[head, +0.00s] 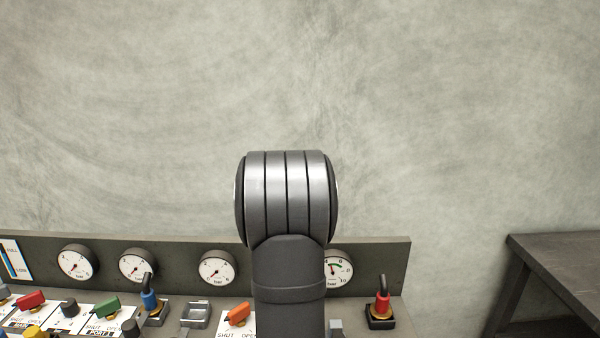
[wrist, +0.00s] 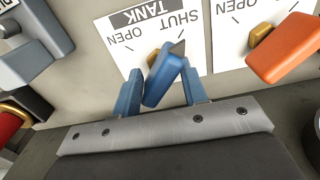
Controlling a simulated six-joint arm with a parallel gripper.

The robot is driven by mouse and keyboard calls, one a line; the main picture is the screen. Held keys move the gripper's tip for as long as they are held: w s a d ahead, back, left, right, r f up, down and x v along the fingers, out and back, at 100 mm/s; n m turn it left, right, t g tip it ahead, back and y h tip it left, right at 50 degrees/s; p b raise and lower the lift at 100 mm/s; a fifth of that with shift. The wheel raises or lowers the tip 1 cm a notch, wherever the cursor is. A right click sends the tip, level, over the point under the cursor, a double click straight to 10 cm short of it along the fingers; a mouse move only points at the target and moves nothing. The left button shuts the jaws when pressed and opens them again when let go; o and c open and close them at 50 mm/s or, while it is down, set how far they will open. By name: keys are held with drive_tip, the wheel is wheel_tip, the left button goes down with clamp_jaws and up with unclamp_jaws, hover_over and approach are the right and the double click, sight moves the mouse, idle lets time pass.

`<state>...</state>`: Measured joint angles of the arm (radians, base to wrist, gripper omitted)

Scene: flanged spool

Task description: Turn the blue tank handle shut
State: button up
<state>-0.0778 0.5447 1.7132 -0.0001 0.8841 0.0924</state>
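The blue tank handle (wrist: 162,78) is in the middle of the wrist view, on a white plate (wrist: 146,50) marked TANK, SHUT and OPEN, upside down here. The handle lies at a slant, its dark tip on the SHUT side of the plate. My gripper (wrist: 161,93) is open, with one blue finger on each side of the handle. The left finger is very close to the handle; I cannot tell whether it touches. A gap shows on the right. In the head view my arm hides the handle and gripper.
In the head view, gauges (head: 217,267) line the panel's back, with a blue connector (head: 150,299) and a red connector (head: 382,303).

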drive_tip(key=o, duration=0.9)
drive_tip(key=shift+r, duration=0.1)
drive_tip(key=shift+o, duration=0.2)
drive_tip(key=r+n, duration=0.1)
drive_tip(key=r, duration=0.2)
drive_tip(key=r+n, duration=0.2)
drive_tip(key=r, duration=0.1)
drive_tip(key=w+r+n, duration=0.1)
drive_tip(key=r+n, duration=0.1)
drive_tip(key=r, duration=0.1)
wheel_tip(320, 180, up, 8)
drive_tip(key=s+n, duration=0.1)
drive_tip(key=n, duration=0.4)
wheel_tip(320, 180, down, 17)
drive_tip(key=shift+r, duration=0.1)
